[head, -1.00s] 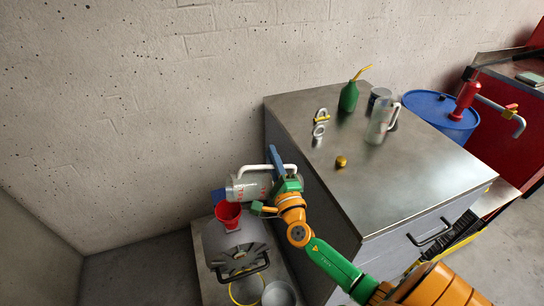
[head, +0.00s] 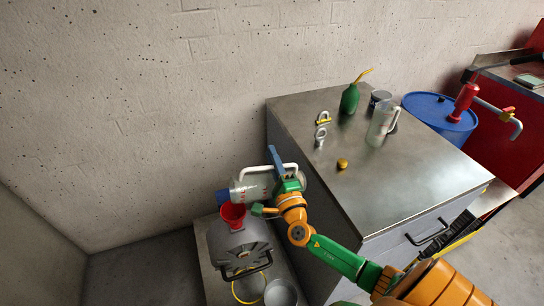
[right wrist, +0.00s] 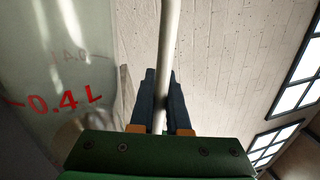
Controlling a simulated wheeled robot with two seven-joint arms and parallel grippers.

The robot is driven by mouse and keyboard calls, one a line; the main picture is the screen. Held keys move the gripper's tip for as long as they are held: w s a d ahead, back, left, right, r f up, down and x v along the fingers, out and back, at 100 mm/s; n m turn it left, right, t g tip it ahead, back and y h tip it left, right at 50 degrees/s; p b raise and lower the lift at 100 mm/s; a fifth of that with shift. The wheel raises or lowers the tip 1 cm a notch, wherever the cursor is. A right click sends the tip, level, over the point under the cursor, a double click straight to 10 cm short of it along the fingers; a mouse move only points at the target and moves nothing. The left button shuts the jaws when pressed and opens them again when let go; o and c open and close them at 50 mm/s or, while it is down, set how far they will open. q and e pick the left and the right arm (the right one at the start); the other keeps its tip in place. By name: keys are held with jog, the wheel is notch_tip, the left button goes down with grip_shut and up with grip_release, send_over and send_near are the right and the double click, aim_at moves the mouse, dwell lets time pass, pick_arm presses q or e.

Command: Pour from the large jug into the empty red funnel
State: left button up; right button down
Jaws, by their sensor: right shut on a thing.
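My right gripper (head: 277,165) is shut on the white handle of a clear jug (head: 250,190) with red markings. The jug lies tipped well over to the left, its mouth end above and close to the red funnel (head: 233,214). The funnel stands upright on a grey rounded housing (head: 240,240). In the right wrist view the dark fingers (right wrist: 160,95) clamp the pale handle (right wrist: 168,45), and the jug wall (right wrist: 50,70) reads 0.4 L. Whether liquid is flowing cannot be told. My left gripper is not in view.
The steel-topped cabinet (head: 400,190) stands right of the jug. It carries a green oil can (head: 349,99), a smaller clear jug (head: 379,125), a dark tin, a shackle and a brass piece (head: 342,164). A blue drum (head: 437,112) stands behind. A grey bowl (head: 281,293) is low in front.

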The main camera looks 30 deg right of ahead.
jog(key=shift+d+f, duration=0.1)
jog(key=shift+d, duration=0.1)
jog(key=shift+d+f+m+b, duration=0.1)
jog(key=shift+f+m+b, duration=0.25)
jog(key=shift+m, duration=0.45)
jog(key=f+m, duration=0.1)
jog(key=m, duration=0.2)
jog(key=f+m+g+h+b, duration=0.1)
jog(key=m, duration=0.2)
jog(key=d+f+m+g+b, duration=0.1)
jog(key=m, duration=0.1)
jog(key=shift+s+m+h, duration=0.2)
jog(key=shift+m+h, duration=0.2)
jog(key=shift+d+f+m+b, duration=0.1)
jog(key=shift+f+m+b, duration=0.2)
jog(key=shift+m, duration=0.7)
jog(key=shift+r+m+p, duration=0.3)
jog(key=shift+m, duration=0.2)
jog(key=r+m+p, duration=0.1)
jog(key=a+r+m+p, duration=0.1)
jog(key=r+p, duration=0.1)
jog(key=a+r+m+g+p, duration=0.1)
jog(key=shift+w+r, duration=0.2)
jog(key=shift+a+r+m+p, duration=0.3)
jog(key=shift+p, duration=0.25)
jog(key=shift+w, duration=0.1)
